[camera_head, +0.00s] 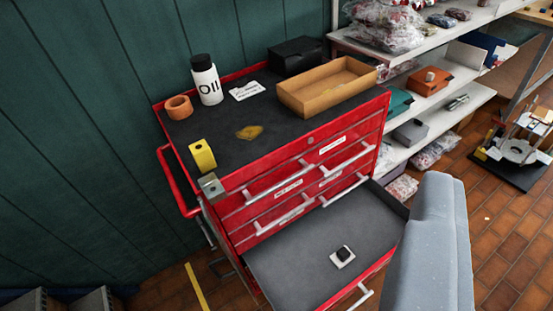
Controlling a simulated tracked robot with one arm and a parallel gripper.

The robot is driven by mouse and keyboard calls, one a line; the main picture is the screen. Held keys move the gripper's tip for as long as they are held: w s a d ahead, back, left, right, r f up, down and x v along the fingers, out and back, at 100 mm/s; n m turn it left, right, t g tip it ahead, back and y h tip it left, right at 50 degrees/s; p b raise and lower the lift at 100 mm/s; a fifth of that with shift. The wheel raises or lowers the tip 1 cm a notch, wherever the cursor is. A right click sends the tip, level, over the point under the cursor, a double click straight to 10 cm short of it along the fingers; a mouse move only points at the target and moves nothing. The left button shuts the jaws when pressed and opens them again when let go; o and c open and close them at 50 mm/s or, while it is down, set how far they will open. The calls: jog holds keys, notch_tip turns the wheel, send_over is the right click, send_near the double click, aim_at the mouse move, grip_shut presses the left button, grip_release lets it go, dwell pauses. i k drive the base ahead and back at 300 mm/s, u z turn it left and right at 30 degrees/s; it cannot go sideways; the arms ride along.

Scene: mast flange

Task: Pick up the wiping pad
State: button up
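A small white pad with a black knob on top (342,257), which looks like the wiping pad, lies flat in the open drawer (290,257) of the red tool cart. It stands clear of the drawer's walls. A grey, rounded part of my gripper (430,245) rises at the lower right, to the right of the pad and apart from it in the picture. Its fingertips cannot be made out, so whether it is open or shut does not show. A yellow-brown stain (249,132) marks the black top of the red tool cart (222,135).
The cart top carries an oil bottle (207,82), an orange ring (179,107), a yellow block (202,155), a cardboard tray (326,91) and a black box (295,56). Shelves (458,88) stand behind at right. A green wall (80,130) is at left.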

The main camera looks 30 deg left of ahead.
aim_at(341, 257)
jog(key=u, duration=0.45)
jog(key=i, duration=1.05)
jog(key=z, duration=0.35)
